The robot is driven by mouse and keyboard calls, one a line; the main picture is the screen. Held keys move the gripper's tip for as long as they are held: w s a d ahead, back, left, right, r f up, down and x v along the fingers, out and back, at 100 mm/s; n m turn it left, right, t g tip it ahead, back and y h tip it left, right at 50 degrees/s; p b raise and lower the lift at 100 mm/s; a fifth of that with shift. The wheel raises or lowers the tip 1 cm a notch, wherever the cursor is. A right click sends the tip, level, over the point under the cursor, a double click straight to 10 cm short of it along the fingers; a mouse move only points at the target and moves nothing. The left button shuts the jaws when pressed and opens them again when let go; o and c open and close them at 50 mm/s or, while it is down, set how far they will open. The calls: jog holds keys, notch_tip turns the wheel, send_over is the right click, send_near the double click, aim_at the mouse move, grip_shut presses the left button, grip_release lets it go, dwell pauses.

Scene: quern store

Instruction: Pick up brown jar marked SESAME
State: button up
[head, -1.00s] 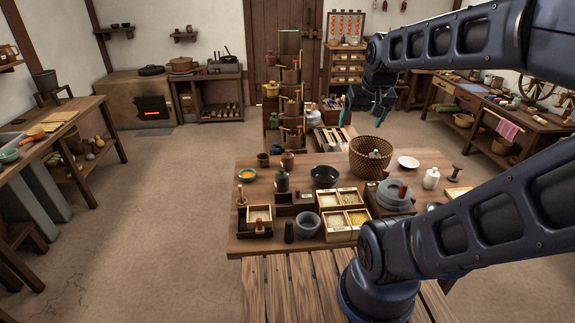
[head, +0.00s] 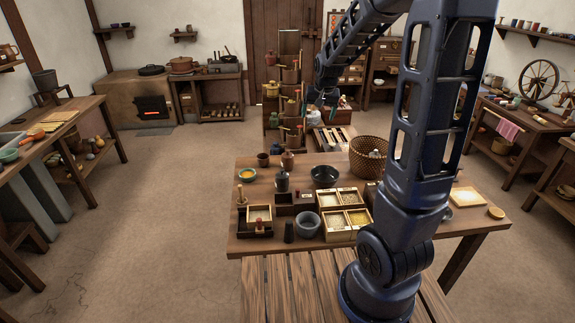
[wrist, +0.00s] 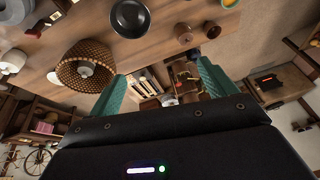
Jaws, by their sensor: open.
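Two small brown vessels stand at the back left of the table. One is a plain brown cup (head: 263,160), and the other is a brown jar (head: 287,161) just to its right. No SESAME lettering is readable on either, so I cannot tell which is marked. In the wrist view a brown jar (wrist: 184,32) and a brown cup (wrist: 213,31) stand near the table edge, above and apart from my fingers. My gripper (head: 320,101) hangs beyond the table's back edge, in front of the shelf stand. Its teal fingers (wrist: 160,72) are open and empty.
The table (head: 245,225) also holds a dark bowl (head: 324,177), a wicker basket (head: 367,160), a bowl of yellow stuff (head: 247,174), and a grain box (head: 341,235). A tiered stand of pots (head: 291,75) rises behind the table. My arm hides the table's right middle.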

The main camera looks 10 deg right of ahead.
jog(key=w+a+f, duration=0.5)
jog(key=w+f, duration=0.4)
jog(key=h, duration=0.1)
send_near(287, 153)
jog(key=f, duration=0.2)
jog(key=shift+w+x, duration=0.15)
jog(key=shift+x, duration=2.5)
jog(key=shift+w+x, duration=0.15)
jog(key=shift+x, duration=2.5)
jog(key=shift+d+r, duration=0.1)
jog(key=shift+r, duration=0.1)
jog(key=c, duration=1.3)
